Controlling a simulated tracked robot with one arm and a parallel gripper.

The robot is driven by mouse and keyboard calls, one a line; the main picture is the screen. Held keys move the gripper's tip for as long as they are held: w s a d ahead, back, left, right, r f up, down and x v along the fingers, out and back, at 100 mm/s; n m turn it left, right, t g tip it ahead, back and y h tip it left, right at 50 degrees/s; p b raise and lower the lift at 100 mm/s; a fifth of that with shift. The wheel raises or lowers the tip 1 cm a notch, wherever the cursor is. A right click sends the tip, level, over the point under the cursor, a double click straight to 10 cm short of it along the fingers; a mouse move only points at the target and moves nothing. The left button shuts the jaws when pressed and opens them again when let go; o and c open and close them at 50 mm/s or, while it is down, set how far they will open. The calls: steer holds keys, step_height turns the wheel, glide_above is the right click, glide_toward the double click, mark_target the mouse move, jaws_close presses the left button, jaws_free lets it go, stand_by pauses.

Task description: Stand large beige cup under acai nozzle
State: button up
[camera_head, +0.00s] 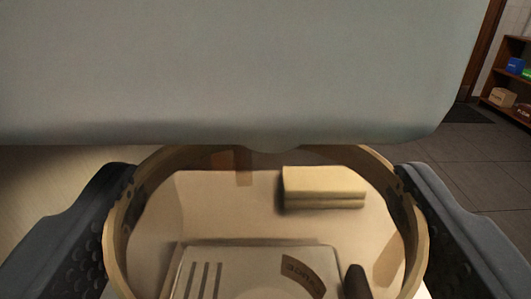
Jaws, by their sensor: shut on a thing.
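The large beige cup (418,225) fills the lower middle of the view, its round rim facing me. My gripper (265,175) is shut on the cup, with one dark finger pressed against its left side and one against its right. The far part of the rim is at or behind the lower edge of a big pale grey-green body. I cannot tell whether they touch. A small rounded bulge (272,149) shows at the middle of that lower edge; whether it is the acai nozzle I cannot tell. The cup's base is out of view.
The pale body (220,70) spans most of the upper view, close ahead. Through the cup's outline show a cream block (322,188) and a slotted pale box (245,275). A light surface (45,180) lies left. Tiled floor (480,165) and shelves (508,80) are right.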

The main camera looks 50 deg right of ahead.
mark_target(266, 201)
steer(key=x, duration=0.3)
steer(key=shift+f+b, duration=1.1)
steer(key=shift+f, duration=0.75)
steer(key=shift+r, duration=0.1)
steer(key=o, duration=1.3)
steer(key=shift+s+a, duration=0.15)
steer(key=shift+a, duration=0.05)
steer(key=p+v, duration=0.2)
steer(key=v, duration=0.9)
steer(key=shift+s+a+p, duration=0.15)
steer(key=shift+p, duration=0.25)
